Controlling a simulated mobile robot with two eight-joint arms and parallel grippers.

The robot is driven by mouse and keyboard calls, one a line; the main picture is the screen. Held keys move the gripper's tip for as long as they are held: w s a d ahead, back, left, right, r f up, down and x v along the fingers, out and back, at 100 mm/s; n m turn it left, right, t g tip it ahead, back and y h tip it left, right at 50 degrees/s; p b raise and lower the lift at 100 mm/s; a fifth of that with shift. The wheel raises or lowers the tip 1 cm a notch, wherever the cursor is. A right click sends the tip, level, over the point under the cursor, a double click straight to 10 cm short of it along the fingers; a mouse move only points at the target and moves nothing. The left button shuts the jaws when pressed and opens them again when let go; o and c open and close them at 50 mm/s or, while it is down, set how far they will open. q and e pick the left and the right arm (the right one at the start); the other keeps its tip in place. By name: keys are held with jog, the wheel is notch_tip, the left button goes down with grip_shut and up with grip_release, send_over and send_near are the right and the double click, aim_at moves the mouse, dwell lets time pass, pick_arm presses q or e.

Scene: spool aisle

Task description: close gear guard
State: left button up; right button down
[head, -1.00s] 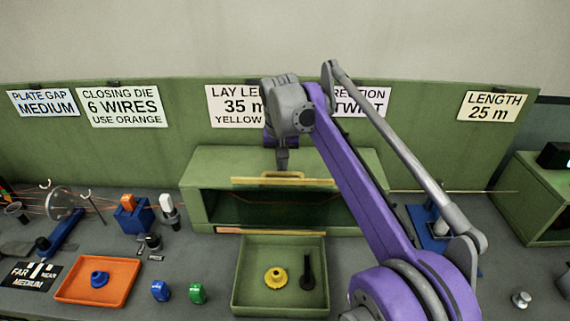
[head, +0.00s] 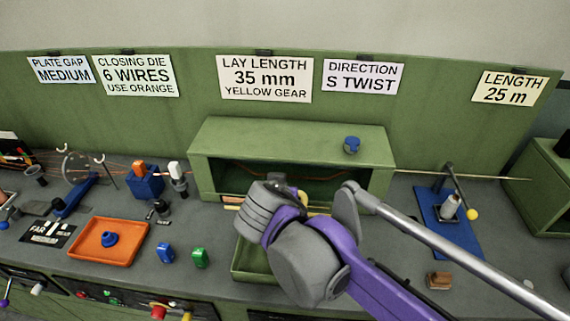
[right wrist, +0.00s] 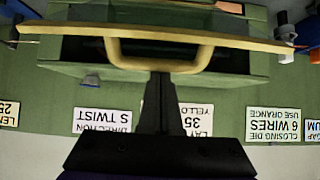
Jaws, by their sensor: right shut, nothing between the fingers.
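The gear guard (right wrist: 75,29) shows in the right wrist view as a yellow-edged bar across the front of the green gear housing, with a yellow loop handle (right wrist: 113,55). My right gripper (right wrist: 159,78) is shut and empty, its fingertips at the handle; I cannot tell whether they touch it. In the head view the green housing (head: 290,133) has an open front, and a yellow strip of the guard (head: 231,198) shows low on its left. My right wrist hides most of the guard and the fingers there. My left gripper is out of view.
A green tray (head: 243,272) sits partly behind my right arm. A blue part (head: 351,145) shows at the housing top. A blue stand (head: 465,240) is at right.

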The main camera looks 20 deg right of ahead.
jog(key=s+a+f+t+h+b, duration=0.1)
jog(key=s+f+t+b, duration=0.1)
jog(key=s+f+b, duration=0.1)
jog(key=s+a+f+t+h+b, duration=0.1)
jog(key=s+a+f+t+b, duration=0.1)
jog(key=f, duration=0.3)
jog(key=s+a+f+t+h+b, duration=0.1)
jog(key=s+f+t+b, duration=0.2)
jog(key=s+f+b, duration=0.1)
jog(key=shift+s+a+f+h, duration=0.25)
jog(key=shift+s+h, duration=0.05)
pick_arm(q)
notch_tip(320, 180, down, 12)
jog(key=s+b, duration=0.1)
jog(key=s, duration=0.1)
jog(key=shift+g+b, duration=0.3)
jog(key=shift+b, duration=0.1)
pick_arm(e)
jog(key=shift+s+a+f, duration=0.1)
jog(key=shift+s+f, duration=0.05)
jog(key=shift+f, duration=0.35)
jog(key=shift+s+f, duration=0.15)
jog(key=shift+f, duration=0.45)
